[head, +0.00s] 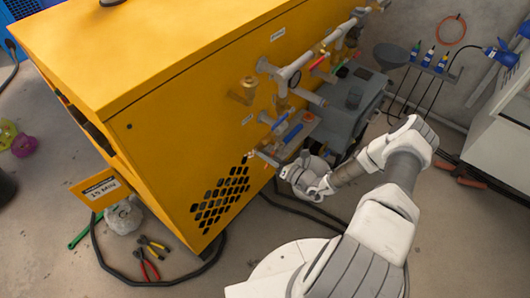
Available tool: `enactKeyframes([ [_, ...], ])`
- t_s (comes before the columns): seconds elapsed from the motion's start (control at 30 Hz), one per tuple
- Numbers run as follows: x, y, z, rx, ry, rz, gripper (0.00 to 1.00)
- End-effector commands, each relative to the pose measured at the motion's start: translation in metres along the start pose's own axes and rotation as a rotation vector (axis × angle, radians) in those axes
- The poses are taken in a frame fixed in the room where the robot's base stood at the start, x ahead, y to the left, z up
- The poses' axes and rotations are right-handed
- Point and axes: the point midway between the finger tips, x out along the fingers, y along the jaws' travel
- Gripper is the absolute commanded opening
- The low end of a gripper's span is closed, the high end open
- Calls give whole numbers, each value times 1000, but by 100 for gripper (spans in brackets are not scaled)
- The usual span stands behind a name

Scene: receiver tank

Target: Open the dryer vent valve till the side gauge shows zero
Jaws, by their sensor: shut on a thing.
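A yellow cabinet (180,110) fills the middle of the head view, with grey pipes and valves on its right face. My gripper (284,170) is low on this face, at a small valve fitting (264,156) under the blue-handled valve (292,133). It is shut on what looks like the small valve's handle; the fingers and the hand hide the grip. I cannot read which valve is labelled as the dryer vent. A small dark round dial (295,78), perhaps the side gauge, sits by the upper pipe; its needle is too small to read.
A grey machine (350,105) stands right of the pipes, close behind my arm. Pliers (150,262) and a black hose lie on the floor at the lower left. A white cabinet (500,135) stands at the right.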

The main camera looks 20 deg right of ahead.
Motion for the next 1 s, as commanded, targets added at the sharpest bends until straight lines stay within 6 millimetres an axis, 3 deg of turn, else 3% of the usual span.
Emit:
enactKeyframes([
  [0.3, -1, 7, -1, 119, 3, -1, 0],
  [0.83, -1, 8, -1, 140, 3, 0, 0],
  [0.87, -1, 8, -1, 140, 2, 0, 24],
  [1.0, 0, 7, 0, 139, 2, 0, 50],
])
